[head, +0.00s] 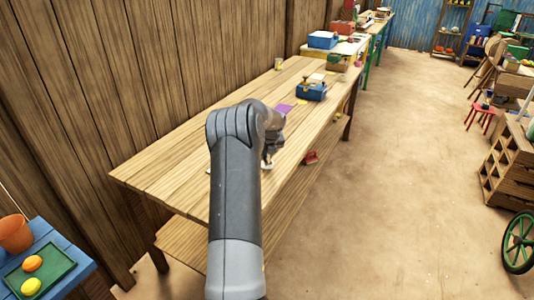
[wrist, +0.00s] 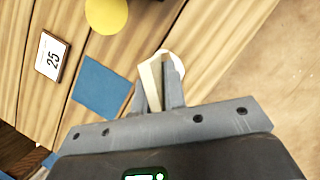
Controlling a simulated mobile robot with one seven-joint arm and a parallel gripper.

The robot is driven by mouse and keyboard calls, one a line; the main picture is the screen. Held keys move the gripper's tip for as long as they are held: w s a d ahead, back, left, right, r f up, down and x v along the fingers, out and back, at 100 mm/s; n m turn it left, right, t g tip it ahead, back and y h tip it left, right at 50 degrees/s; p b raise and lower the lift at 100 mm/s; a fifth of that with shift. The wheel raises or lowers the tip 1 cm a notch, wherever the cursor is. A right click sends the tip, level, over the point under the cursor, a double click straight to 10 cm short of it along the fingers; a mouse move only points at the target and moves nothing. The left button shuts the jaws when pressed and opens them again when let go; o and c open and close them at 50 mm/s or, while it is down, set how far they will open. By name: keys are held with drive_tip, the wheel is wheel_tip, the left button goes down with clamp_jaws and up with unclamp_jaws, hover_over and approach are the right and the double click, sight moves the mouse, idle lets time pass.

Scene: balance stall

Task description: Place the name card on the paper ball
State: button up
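In the wrist view my gripper (wrist: 156,72) has its two fingers closed on a thin cream piece, which looks like the name card (wrist: 152,80), seen nearly edge-on. A white rounded thing, which looks like the paper ball (wrist: 178,64), shows just behind the right fingertip and is partly hidden by it. I cannot tell whether the card touches it. In the head view my gripper (head: 270,152) is low over the wooden table, mostly hidden by my arm. A small white patch (head: 267,166) shows beneath it.
A blue balance (head: 312,92) stands farther back, near a purple square (head: 284,108). A red scoop-like thing (head: 311,157) is at the right edge.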

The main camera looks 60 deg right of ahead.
drive_tip(key=o, duration=0.4)
drive_tip(key=shift+c, duration=0.2)
drive_tip(key=v, duration=1.2)
drive_tip(key=shift+r, duration=0.2)
